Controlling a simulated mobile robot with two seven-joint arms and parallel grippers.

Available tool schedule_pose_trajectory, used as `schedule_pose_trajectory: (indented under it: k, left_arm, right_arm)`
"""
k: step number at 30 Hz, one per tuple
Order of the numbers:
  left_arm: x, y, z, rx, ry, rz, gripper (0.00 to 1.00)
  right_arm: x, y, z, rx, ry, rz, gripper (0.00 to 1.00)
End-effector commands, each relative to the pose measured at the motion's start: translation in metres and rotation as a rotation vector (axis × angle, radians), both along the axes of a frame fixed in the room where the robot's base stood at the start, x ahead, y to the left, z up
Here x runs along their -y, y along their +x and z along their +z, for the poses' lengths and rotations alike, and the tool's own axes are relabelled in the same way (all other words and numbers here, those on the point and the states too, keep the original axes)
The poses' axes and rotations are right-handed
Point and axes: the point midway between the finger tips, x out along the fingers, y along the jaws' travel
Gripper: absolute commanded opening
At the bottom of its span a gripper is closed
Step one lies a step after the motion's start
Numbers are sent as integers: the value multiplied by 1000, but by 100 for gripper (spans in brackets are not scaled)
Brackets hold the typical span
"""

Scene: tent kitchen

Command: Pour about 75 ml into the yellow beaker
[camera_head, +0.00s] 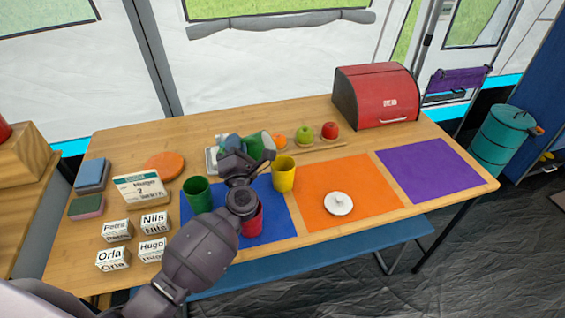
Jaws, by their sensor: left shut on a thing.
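The yellow beaker (284,176) stands upright at the right part of the blue mat, near the orange mat. My left gripper (244,155) reaches in over the blue mat and is shut on a green container (260,145). The container is tilted, with its right end above and left of the yellow beaker. Its contents and any stream cannot be made out. A green beaker (197,195) stands at the mat's left edge. A red beaker (256,222) is partly hidden by my left arm. My right gripper is not in view.
The blue mat (285,220), orange mat (370,205) with a white lidded item (338,203), and empty purple mat (430,170) lie in a row. Fruit and a red bread box (375,95) stand behind. Labelled blocks (113,259) and a boxed card (140,188) are left.

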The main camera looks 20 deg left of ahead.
Motion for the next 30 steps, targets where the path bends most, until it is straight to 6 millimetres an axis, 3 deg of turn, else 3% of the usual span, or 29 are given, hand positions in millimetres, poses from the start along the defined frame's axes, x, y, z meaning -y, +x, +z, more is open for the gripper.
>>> schedule_pose_trajectory:
  k: [7, 30]
  left_arm:
    - [2, 1, 6, -5, 36, 0, 0]
    - [9, 2, 5, -27, 123, 4, 0]
  right_arm:
    - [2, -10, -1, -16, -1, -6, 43]
    - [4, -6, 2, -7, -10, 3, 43]
